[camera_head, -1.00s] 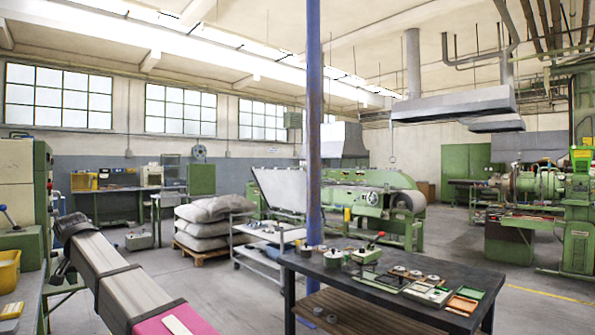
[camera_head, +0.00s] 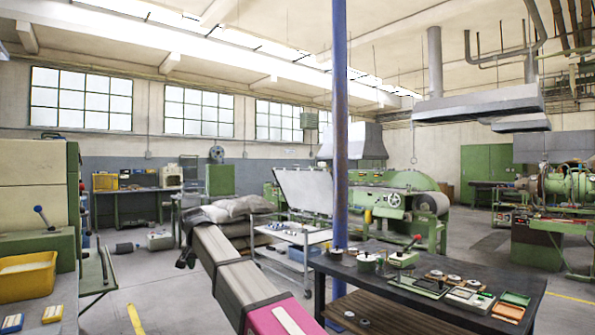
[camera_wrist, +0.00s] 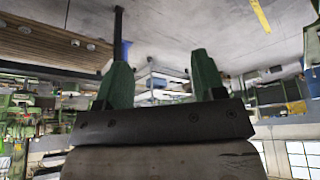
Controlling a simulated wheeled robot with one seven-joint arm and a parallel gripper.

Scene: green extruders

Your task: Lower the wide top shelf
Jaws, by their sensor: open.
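A white wheeled trolley (camera_head: 293,236) with stacked shelves stands beyond my arm, left of the blue column. Small items lie on its upper shelf. A wide pale panel (camera_head: 305,190) stands tilted behind that shelf; I cannot tell whether it belongs to the trolley or to the green machine behind. My gripper (camera_wrist: 160,62) is open, with nothing visible between its two green fingers. In the inverted wrist view, pale shelves (camera_wrist: 160,82) show beyond the fingers, apart from them. In the head view my arm reaches forward, and its far end overlaps the sacks, left of the trolley.
A dark workbench (camera_head: 420,290) with tools and trays stands at the right, beside the blue column (camera_head: 341,130). Grey sacks (camera_head: 235,207) are piled behind my arm. A green cabinet with a yellow bin (camera_head: 27,277) is at the left. Floor between cabinet and arm is open.

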